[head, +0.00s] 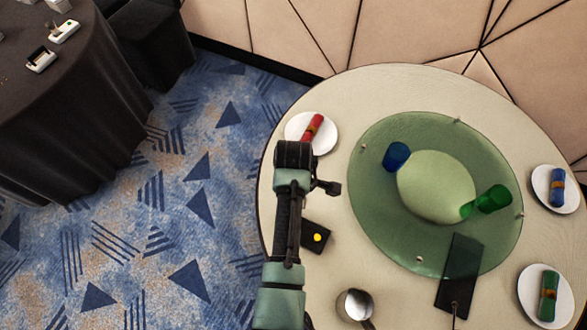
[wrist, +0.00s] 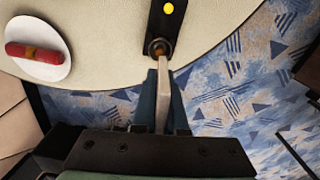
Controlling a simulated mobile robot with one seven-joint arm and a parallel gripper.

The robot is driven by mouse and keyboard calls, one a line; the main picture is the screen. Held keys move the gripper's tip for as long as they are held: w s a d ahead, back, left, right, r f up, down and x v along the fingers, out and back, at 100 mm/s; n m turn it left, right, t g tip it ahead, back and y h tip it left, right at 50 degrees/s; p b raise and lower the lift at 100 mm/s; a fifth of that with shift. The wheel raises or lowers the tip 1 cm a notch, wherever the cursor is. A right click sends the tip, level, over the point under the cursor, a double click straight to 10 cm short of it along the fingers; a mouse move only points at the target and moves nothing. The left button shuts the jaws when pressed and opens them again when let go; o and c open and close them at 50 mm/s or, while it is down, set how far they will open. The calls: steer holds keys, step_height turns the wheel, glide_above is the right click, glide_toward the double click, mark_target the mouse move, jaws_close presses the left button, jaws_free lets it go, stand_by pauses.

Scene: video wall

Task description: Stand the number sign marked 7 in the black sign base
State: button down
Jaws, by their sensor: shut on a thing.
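My gripper (wrist: 163,98) is shut on a thin pale grey-brown bar (wrist: 161,88), seen narrow-side on. It seems to be part of the number sign, but no 7 shows. I cannot tell whether the bar is in the ring. In the head view my gripper (head: 327,187) is over the table's left side.
A green glass turntable (head: 385,235) with cups fills the table's middle. A dark flat rectangle (head: 447,297) overlaps its front edge. A metal cup (head: 356,304) is at the front. Plates with rolled napkins, one red (head: 313,127), line the rim. A dark-covered table (head: 70,120) stands left.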

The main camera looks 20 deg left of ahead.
steer(key=shift+f, duration=0.2)
stand_by(0.3)
steer(key=shift+f+b, duration=1.55)
steer(key=shift+f, duration=0.45)
steer(key=c, duration=0.9)
jaws_free()
step_height(320, 180, up, 13)
steer(key=shift+f+b, duration=0.1)
steer(key=shift+b, duration=0.5)
